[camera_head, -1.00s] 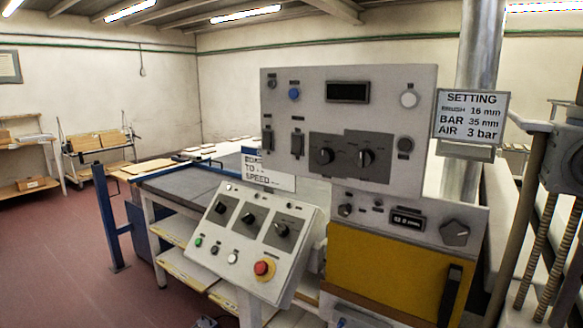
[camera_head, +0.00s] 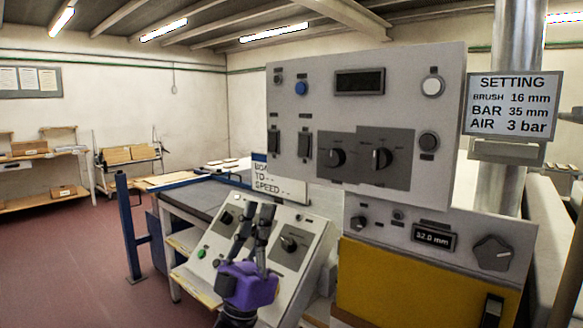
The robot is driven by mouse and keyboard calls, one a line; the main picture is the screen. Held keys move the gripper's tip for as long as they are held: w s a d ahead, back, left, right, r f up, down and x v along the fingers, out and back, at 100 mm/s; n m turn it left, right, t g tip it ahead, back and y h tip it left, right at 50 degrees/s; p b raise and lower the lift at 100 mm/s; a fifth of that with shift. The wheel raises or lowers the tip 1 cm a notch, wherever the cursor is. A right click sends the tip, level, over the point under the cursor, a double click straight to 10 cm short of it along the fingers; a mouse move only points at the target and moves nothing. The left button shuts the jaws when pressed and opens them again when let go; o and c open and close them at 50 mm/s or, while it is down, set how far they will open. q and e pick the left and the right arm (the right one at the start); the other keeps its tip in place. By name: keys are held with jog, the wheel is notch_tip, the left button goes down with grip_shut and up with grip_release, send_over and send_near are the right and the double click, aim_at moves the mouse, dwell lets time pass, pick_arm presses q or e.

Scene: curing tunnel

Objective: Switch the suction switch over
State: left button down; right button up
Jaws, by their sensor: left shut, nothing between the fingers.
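My left gripper (camera_head: 258,210) rises from the bottom, purple with dark fingers pointing up. It is shut and empty, in front of the sloped lower panel (camera_head: 307,262), hiding part of it. Rotary switches show on that panel on the left (camera_head: 226,216) and right (camera_head: 289,243); the middle one is behind my fingers. The upright grey panel (camera_head: 420,185) above carries two black lever switches, one left (camera_head: 275,143) and one right (camera_head: 305,144), and two black knobs, left (camera_head: 333,158) and right (camera_head: 381,158). Small labels are unreadable, so I cannot tell which is the suction switch. My right gripper is not in view.
A SETTING sign (camera_head: 512,104) hangs by a metal pipe on the right. A knob (camera_head: 492,253) and a display (camera_head: 434,237) sit above a yellow panel (camera_head: 390,285). A blue post (camera_head: 129,225) stands left of the panels; red floor there is open.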

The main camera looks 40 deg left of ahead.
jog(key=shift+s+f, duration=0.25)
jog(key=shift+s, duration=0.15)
